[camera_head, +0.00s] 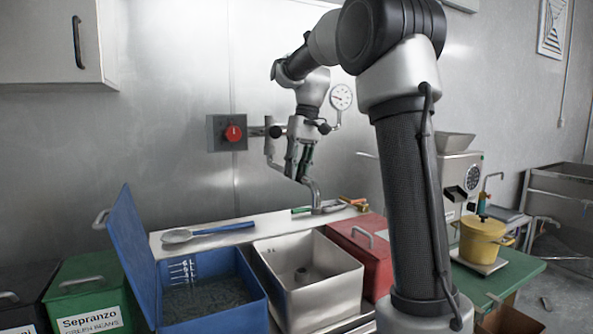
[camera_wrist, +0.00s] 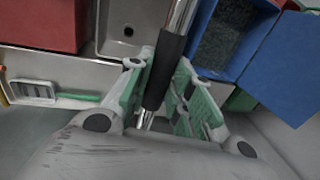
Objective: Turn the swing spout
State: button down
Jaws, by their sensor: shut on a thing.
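The swing spout is a chrome tube with a black sleeve (camera_wrist: 166,68), seen between my fingers in the wrist view. Its bare end runs up past the sink's edge toward the blue bin. In the head view a curved chrome part of it (camera_head: 315,190) shows behind the sink, just below my fingers; the rest is hidden by my gripper. My gripper (camera_head: 298,170) points down there. In the wrist view my gripper (camera_wrist: 163,85) has its green-padded fingers on either side of the black sleeve, shut on it.
The steel sink (camera_head: 310,280) sits between the open blue bin (camera_head: 225,318) and the red bin (camera_head: 362,250). A blue-handled spoon (camera_head: 205,233) and a green-handled scoop (camera_wrist: 40,93) lie on the ledge. A wall box with a red knob (camera_head: 233,133) and a gauge (camera_head: 341,97) are close to my wrist.

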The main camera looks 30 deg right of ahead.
jog(key=c, duration=1.3)
grip_release()
jog(key=r, duration=0.4)
jog(key=d+r, duration=0.1)
jog(key=r, duration=0.3)
jog(key=d+r, duration=0.1)
jog(key=r, duration=0.2)
jog(key=shift+d+r, duration=0.15)
jog(key=shift+r, duration=0.25)
